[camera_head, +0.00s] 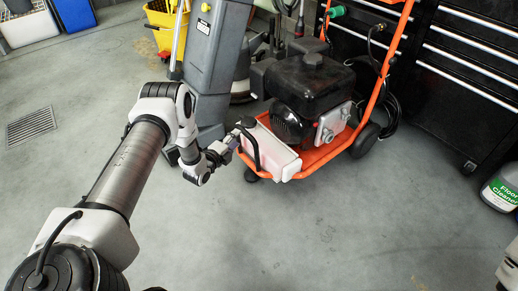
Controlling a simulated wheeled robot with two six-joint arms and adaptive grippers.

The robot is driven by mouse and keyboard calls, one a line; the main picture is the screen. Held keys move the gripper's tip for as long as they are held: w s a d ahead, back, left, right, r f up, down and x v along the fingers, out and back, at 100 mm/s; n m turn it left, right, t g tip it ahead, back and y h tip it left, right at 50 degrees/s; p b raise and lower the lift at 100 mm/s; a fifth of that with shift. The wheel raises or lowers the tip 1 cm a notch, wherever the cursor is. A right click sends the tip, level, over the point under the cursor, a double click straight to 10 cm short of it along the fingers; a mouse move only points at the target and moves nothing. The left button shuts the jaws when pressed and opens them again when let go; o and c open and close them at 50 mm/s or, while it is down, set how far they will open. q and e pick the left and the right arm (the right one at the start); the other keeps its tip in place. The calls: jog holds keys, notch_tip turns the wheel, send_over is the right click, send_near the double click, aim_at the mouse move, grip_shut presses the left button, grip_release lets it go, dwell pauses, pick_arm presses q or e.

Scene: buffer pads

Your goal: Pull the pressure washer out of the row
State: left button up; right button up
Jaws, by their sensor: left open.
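The pressure washer (318,85) stands at the top centre, with an orange tube frame, black engine, white front tank and dark wheels. My left arm comes in from the left. My left gripper (236,136) is open at the left front of the washer, close beside the white tank (272,150). I cannot tell whether its fingers touch the tank or a black hose there. My right gripper is not in view.
A grey upright machine (212,60) stands left of the washer, with a yellow mop bucket (165,25) behind. A black drawer cabinet (465,75) stands at the right, near a floor cleaner bottle (503,187). The floor in front (310,235) is clear. A drain grate (31,127) lies left.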

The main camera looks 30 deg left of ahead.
aim_at(245, 132)
pick_arm(q)
jog(key=w+f+b, duration=0.1)
jog(key=w, duration=0.1)
jog(key=w+b, duration=0.1)
jog(key=w, duration=0.1)
jog(key=w+f+b, duration=0.1)
jog(key=w+b, duration=0.1)
jog(key=shift+w+f, duration=0.2)
jog(key=shift+f, duration=0.1)
jog(key=shift+w+r, duration=0.15)
jog(key=shift+w, duration=0.35)
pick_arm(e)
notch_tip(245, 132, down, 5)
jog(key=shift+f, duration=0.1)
pick_arm(q)
grip_shut()
